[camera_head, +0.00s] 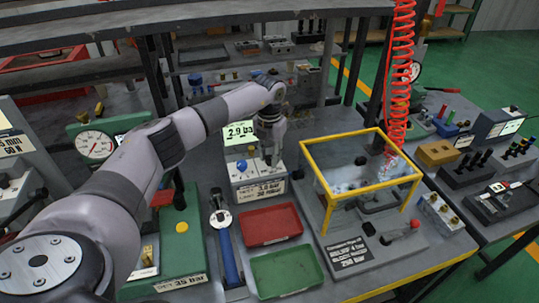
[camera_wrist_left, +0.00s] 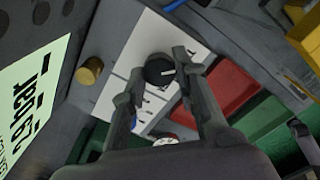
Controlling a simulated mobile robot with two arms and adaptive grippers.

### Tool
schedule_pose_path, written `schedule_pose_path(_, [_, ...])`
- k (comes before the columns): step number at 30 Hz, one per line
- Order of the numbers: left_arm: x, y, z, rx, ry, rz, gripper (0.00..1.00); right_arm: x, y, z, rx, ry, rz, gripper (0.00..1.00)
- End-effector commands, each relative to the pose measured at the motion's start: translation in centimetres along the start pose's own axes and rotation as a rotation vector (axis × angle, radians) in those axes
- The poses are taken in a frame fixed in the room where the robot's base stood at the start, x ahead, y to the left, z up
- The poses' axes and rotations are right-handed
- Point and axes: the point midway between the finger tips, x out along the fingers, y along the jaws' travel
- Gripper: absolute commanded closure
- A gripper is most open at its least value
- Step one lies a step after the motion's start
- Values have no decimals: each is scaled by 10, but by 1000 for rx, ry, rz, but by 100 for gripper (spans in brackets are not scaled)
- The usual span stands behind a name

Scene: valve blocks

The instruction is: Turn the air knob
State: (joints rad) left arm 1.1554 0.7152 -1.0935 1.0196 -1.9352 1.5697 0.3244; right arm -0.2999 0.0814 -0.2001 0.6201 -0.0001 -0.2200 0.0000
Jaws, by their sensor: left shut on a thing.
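The black round knob (camera_wrist_left: 159,70) with a pale pointer line stands on a white panel (camera_wrist_left: 152,38) in the left wrist view. I take it for the air knob. My left gripper (camera_wrist_left: 160,72) is shut on it, one finger on each side. In the head view my left gripper (camera_head: 271,157) points down onto the control unit (camera_head: 258,188) below the display (camera_head: 240,132), which reads 2.9 bar. There the gripper hides the knob. My right gripper is not in view.
A blue knob (camera_head: 241,166) is on the same unit, close to the left gripper. A brass knob (camera_wrist_left: 90,70) shows in the left wrist view. Red (camera_head: 270,224) and green (camera_head: 286,272) trays lie in front. A yellow-framed guard (camera_head: 355,141) stands to the right.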

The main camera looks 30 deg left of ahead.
Motion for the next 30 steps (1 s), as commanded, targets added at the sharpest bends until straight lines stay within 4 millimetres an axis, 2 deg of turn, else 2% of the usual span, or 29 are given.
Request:
schedule_pose_path(10, [-1, 0, 0, -1, -2, 0, 52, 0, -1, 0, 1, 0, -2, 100])
schedule_pose_path(20, [-4, 0, 0, 1, -2, 0, 52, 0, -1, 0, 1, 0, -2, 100])
schedule_pose_path(25, [-26, 0, 1, 1, -5, 0, 52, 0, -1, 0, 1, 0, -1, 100])
schedule_pose_path(30, [-64, 0, 1, 1, -5, 0, 52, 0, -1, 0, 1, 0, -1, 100])
